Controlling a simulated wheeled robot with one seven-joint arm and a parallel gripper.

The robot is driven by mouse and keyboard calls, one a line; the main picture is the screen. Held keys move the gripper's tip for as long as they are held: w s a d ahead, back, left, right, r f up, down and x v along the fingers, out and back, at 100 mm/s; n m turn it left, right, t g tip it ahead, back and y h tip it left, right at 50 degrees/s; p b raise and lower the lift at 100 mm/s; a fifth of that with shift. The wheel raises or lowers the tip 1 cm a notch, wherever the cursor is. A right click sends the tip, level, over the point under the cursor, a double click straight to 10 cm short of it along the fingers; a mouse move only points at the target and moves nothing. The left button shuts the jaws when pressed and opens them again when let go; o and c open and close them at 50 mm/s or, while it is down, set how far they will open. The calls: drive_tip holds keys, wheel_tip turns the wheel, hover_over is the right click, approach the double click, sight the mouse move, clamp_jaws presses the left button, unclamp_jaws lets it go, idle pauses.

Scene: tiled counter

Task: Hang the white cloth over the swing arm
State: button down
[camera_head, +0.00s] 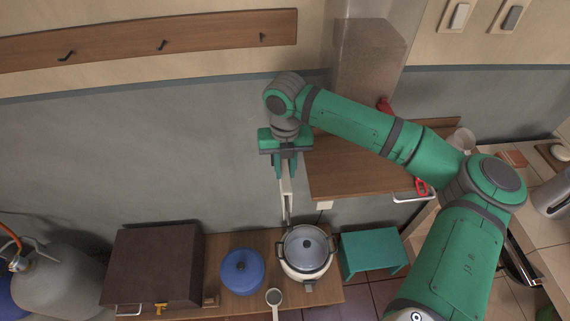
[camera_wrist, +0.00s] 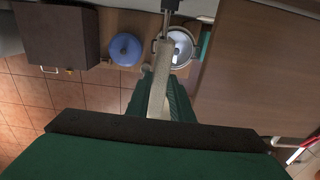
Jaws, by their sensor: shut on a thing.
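My gripper (camera_head: 286,172) points down in front of the grey wall, left of the wooden cabinet or board. It is shut on a narrow pale strip, which looks like the white cloth (camera_head: 287,184) seen nearly edge-on. In the wrist view the white cloth (camera_wrist: 159,82) runs forward from between my green fingers. A dark rod (camera_wrist: 171,8), which looks like the swing arm, shows at the top edge beside the strip's far end. I cannot tell whether they touch. In the head view this rod is hard to tell from the strip's lower end.
Below stand a white cooker (camera_head: 307,253) with a lidded pot, a blue pot (camera_head: 242,271) and a dark brown box (camera_head: 152,264). The wooden board (camera_head: 350,168) is close on the right. A teal stool (camera_head: 371,252) is below it. A hook rail (camera_head: 120,45) hangs on the upper wall.

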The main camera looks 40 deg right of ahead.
drive_tip(key=shift+f, duration=3.65)
drive_tip(key=c, duration=1.5)
unclamp_jaws()
wheel_tip(320, 180, up, 11)
drive_tip(key=shift+f, duration=0.1)
